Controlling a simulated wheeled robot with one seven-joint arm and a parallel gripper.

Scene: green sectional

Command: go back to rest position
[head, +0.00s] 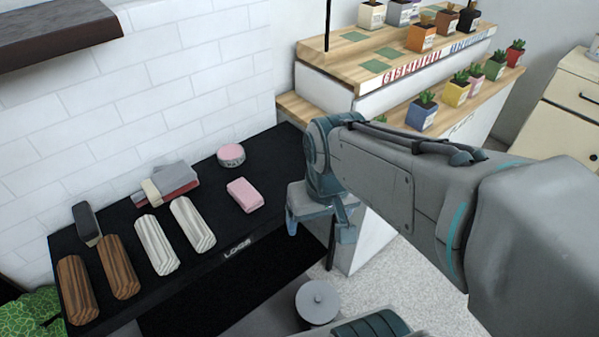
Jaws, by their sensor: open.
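My gripper (321,229) hangs at the end of my grey arm, near the middle of the head view. It points down in front of the right end of a black bench (275,150) and beside the white side of a shelf unit. Its two fingers are apart and nothing shows between them. It touches no object that I can see. The arm hides part of the shelf unit and the floor behind it.
The bench holds several logs (157,244), a pink block (245,195), a round pink tin (231,155), folded cloths (170,184) and a dark-handled tool (87,224). A tiered shelf (340,60) with potted plants stands behind. A grey lidded bin (317,301) is below.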

